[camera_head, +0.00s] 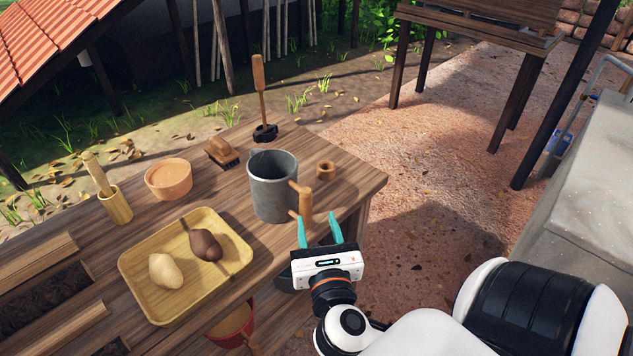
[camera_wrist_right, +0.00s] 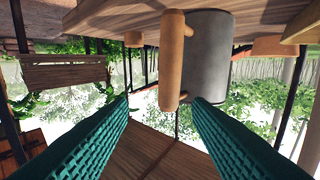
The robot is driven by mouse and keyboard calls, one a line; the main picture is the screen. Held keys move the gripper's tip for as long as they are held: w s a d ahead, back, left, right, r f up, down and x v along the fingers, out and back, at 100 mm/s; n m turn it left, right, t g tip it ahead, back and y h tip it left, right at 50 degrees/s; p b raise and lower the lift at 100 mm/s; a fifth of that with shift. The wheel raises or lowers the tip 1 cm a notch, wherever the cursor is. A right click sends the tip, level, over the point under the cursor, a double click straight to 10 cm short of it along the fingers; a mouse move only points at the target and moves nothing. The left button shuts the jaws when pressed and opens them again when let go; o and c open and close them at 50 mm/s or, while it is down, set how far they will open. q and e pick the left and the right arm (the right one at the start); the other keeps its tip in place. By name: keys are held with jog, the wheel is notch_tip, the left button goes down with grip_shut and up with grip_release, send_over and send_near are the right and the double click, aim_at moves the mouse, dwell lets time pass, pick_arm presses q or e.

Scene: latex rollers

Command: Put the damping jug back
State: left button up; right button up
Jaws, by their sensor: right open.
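The damping jug (camera_head: 272,188), a grey metal jug with an upright wooden handle (camera_head: 306,203), stands upright on the wooden table near its right edge. Its handle faces my right gripper (camera_head: 319,217), which is open with two teal fingers just in front of the handle. In the right wrist view the jug (camera_wrist_right: 211,60) appears upside down. There the handle (camera_wrist_right: 173,65) shows in the gap between the open fingertips (camera_wrist_right: 160,102), and nothing is clamped. I cannot tell how deep the handle sits between the fingers. My left gripper is not in view.
A brush (camera_head: 221,152), an upright-handled tool (camera_head: 263,105), a clay bowl (camera_head: 169,179) and a wooden cup (camera_head: 116,205) stand around. A tray (camera_head: 150,252) with two lumps lies left of the gripper.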

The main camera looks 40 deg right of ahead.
dwell(0.9)
